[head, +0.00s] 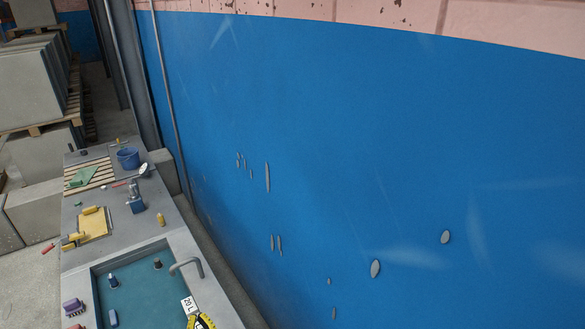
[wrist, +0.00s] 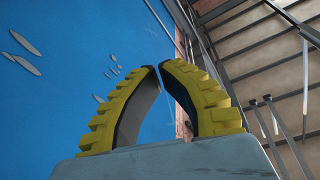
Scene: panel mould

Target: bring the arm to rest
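My gripper (wrist: 157,68) has two curved, ribbed yellow fingers with dark inner faces. In the wrist view they point upward and their tips come almost together, with only a thin sliver between them. Nothing is held there. In the head view only a piece of yellow and black (head: 203,321) shows at the bottom edge, beside the basin; the rest of my arm is out of sight.
A grey bench runs along the blue wall (head: 330,150). Grey blocks (head: 30,85) stand on pallets.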

